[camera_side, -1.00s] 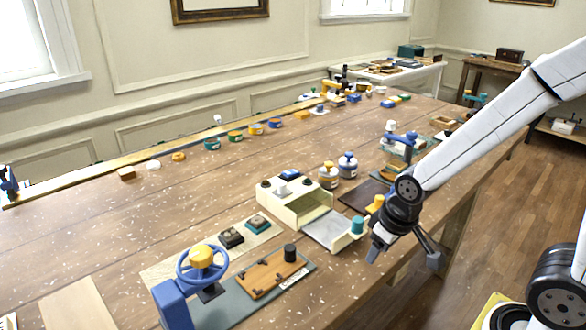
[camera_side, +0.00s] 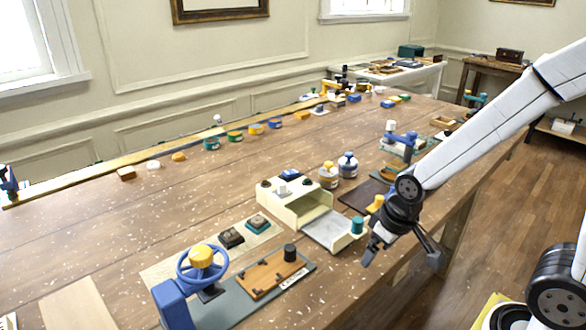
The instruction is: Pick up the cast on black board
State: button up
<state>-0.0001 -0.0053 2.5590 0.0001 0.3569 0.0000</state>
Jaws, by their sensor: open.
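A dark, nearly black board (camera_side: 356,197) lies on the table right of the cream box, partly hidden behind my arm. A yellow piece (camera_side: 376,203) shows at its near right edge, beside my gripper; I cannot tell whether it is the cast or whether it rests on the board. My gripper (camera_side: 404,252) is open and empty, its fingers spread and pointing down by the table's right edge. It is apart from the board and nearer the camera. My wrist hides part of the area behind it.
A cream box (camera_side: 300,208) with a pale tray (camera_side: 330,232) and a teal knob (camera_side: 357,225) stands left of my gripper. Two jars (camera_side: 348,166) stand behind it. A blue handwheel (camera_side: 202,262) and an orange-brown panel (camera_side: 266,274) are at the front. The table's left middle is mostly clear.

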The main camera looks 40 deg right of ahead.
jog(key=shift+w+v, duration=0.55)
jog(key=shift+v, duration=1.95)
jog(key=w+n+h, duration=0.1)
jog(key=w+n, duration=0.2)
jog(key=n, duration=0.2)
jog(key=w+d+n+t+h, duration=0.1)
jog(key=w+n+h, duration=0.1)
jog(key=n, duration=0.3)
jog(key=w+n+t+h, duration=0.1)
jog(key=w+n+h, duration=0.1)
jog(key=w+n, duration=0.2)
jog(key=shift+w+d+f+n, duration=0.15)
jog(key=shift+w+n, duration=0.25)
jog(key=shift+n, duration=0.1)
jog(key=w+a+n+t, duration=0.45)
jog(key=w+n, duration=0.25)
jog(key=n, duration=0.2)
jog(key=n+t+y, duration=0.4)
jog(key=n+y, duration=0.1)
jog(key=n, duration=0.6)
send_over(231, 237)
jog(key=s, duration=0.6)
jog(key=shift+n, duration=0.3)
jog(key=f, duration=0.6)
jog(key=shift+w+d+f, duration=0.2)
jog(key=shift+w, duration=0.05)
jog(key=shift+f+t, duration=0.25)
jog(key=shift+f, duration=0.3)
jog(key=shift+x, duration=1.3)
